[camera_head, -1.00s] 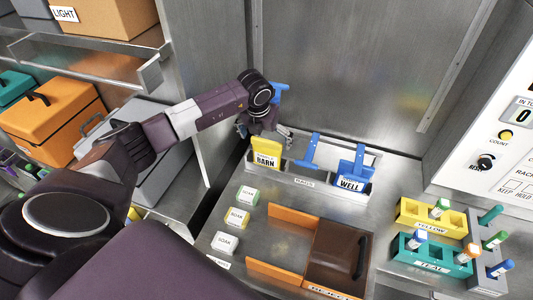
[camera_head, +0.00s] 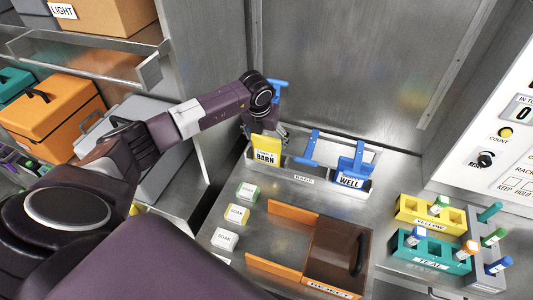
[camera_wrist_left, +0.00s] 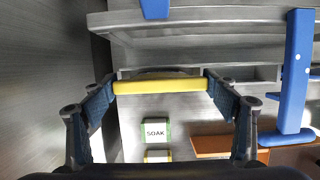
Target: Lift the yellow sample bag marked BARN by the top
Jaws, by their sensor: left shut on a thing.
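The yellow sample bag (camera_head: 266,144) marked BARN stands at the left end of the bag rack (camera_head: 303,180) in the head view. My left gripper (camera_head: 272,130) is at the bag's top from behind, partly hidden by my wrist. In the left wrist view, the fingers (camera_wrist_left: 160,86) are shut on the yellow bag's top edge (camera_wrist_left: 160,87), one at each end. The bag's lower part is hidden in that view. It sits slightly higher in the head view than before, and I cannot tell whether its bottom is clear of the rack. My right gripper is not in view.
A blue bag (camera_head: 349,181) marked WELL stands at the rack's right, with blue upright holders (camera_head: 312,146) beside it. Several SOAK blocks (camera_head: 237,215), an orange-and-brown REJECT tray (camera_head: 295,213) and yellow and teal tube racks (camera_head: 430,216) are in front. A metal wall stands close behind.

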